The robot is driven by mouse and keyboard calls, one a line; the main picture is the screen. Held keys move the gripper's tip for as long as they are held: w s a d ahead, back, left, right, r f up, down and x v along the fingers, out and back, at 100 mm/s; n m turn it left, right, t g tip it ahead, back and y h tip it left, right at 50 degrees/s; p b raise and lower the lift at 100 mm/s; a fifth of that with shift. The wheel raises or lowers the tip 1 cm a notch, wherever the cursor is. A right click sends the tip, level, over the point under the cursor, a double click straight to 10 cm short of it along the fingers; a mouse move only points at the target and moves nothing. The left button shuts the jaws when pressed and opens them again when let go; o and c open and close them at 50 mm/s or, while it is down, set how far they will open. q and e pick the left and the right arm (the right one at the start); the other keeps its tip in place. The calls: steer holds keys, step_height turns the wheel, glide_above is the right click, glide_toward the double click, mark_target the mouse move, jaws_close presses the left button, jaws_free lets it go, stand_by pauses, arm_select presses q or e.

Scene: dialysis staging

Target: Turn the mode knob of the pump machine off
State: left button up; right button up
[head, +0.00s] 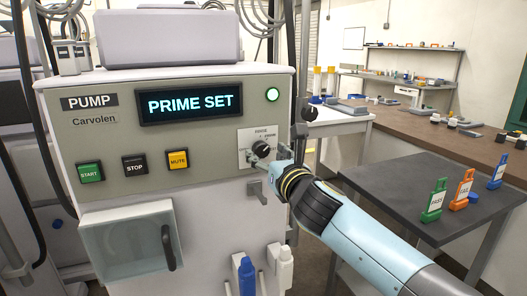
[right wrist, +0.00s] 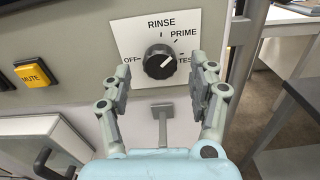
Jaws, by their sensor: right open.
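The pump machine (head: 200,110) stands in front of me, its display (head: 190,104) reading "PRIME SET". Its round black mode knob (head: 261,149) sits on a white plate at the panel's right. In the right wrist view the knob (right wrist: 158,62) has OFF at left, RINSE at top, PRIME at upper right and TEST at right. Its white mark points to the upper right, toward PRIME. My right gripper (right wrist: 161,72) is open, with one finger on each side of the knob and apparently no contact. In the head view the right gripper (head: 262,170) is just below the knob. My left gripper is not in view.
START (head: 90,172), STOP (head: 135,164) and MUTE (head: 178,159) buttons sit left of the knob. A grey bracket (right wrist: 162,110) projects below the plate. A dark table (head: 400,185) with colored tags stands at right.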

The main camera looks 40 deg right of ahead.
mark_target(261, 150)
steer(key=shift+x, duration=1.3)
steer(key=c, duration=1.1)
steer(key=shift+c, duration=0.2)
